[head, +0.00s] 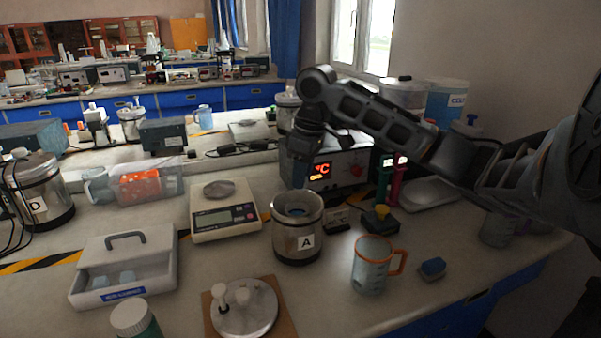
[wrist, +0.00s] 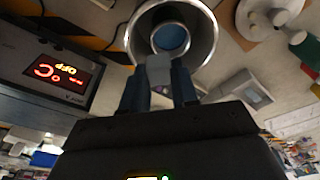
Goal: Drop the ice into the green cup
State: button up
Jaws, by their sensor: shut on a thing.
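My gripper (head: 299,180) points down above the steel can marked A (head: 298,243) in the head view. In the wrist view my gripper (wrist: 160,86) is shut on a small grey, translucent-looking block, likely ice (wrist: 158,69). The block is in front of the lower rim of the can (wrist: 135,45), which has a bluish round inner opening (wrist: 171,38). Its height above the opening is hard to tell. More pale blue ice cubes (head: 127,278) lie in the white handled box (head: 165,270). No cup looks clearly green; a clear mug with an orange handle (head: 370,268) stands right of the can.
A heater box with a red display (head: 335,172) stands close behind the can. A scale (head: 224,220) is to its left, a round lid on a board (head: 245,308) in front. A blue block (head: 432,268) lies right of the mug. A white-capped jar (head: 131,318) stands front left.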

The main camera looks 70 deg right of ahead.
notch_tip(320, 180, down, 3)
jog(key=shift+f+b, duration=0.15)
jog(key=shift+b, duration=0.9)
jog(key=o, duration=1)
jog(key=shift+c, duration=0.2)
notch_tip(320, 180, up, 8)
jog(key=s, duration=0.1)
jog(key=shift+s+f, duration=0.15)
